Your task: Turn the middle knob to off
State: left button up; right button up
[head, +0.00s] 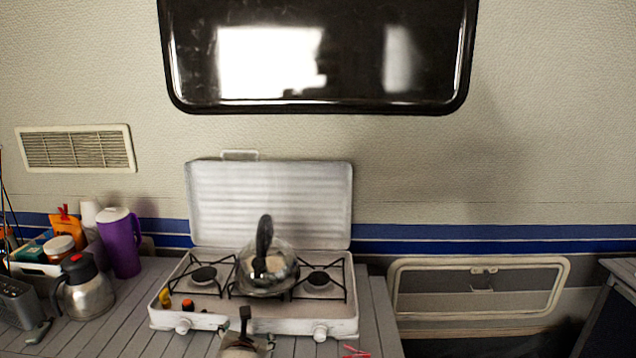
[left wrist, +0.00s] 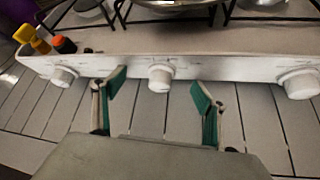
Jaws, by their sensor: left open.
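The white camping stove (head: 290,318) has three knobs along its front. The middle knob (left wrist: 160,77) shows between my left gripper's fingertips in the left wrist view; in the head view my gripper hides it. My left gripper (left wrist: 159,88) is open, its green-padded fingertips apart on either side of the knob, with visible gaps to it. I cannot tell how far the fingertips reach around it. The knob's setting cannot be read. The left knob (head: 183,327) and right knob (head: 320,332) stand clear on both sides. My right gripper is not in view.
A kettle (head: 267,275) stands on the middle of the stove, whose lid (head: 270,205) is raised. Yellow and orange-topped items (left wrist: 32,38) are at its left front. A steel jug (head: 85,292) and purple pitcher (head: 121,243) stand left. A small red thing (head: 355,352) shows at the bottom.

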pick_arm(q)
jog(key=shift+s, duration=0.1)
jog(key=shift+s+d+r, duration=0.2)
jog(key=shift+s+r, duration=0.8)
jog(key=shift+r, duration=0.15)
jog(key=shift+s+d+r, duration=0.15)
jog(key=shift+s+r, duration=0.85)
jog(key=shift+r, duration=0.15)
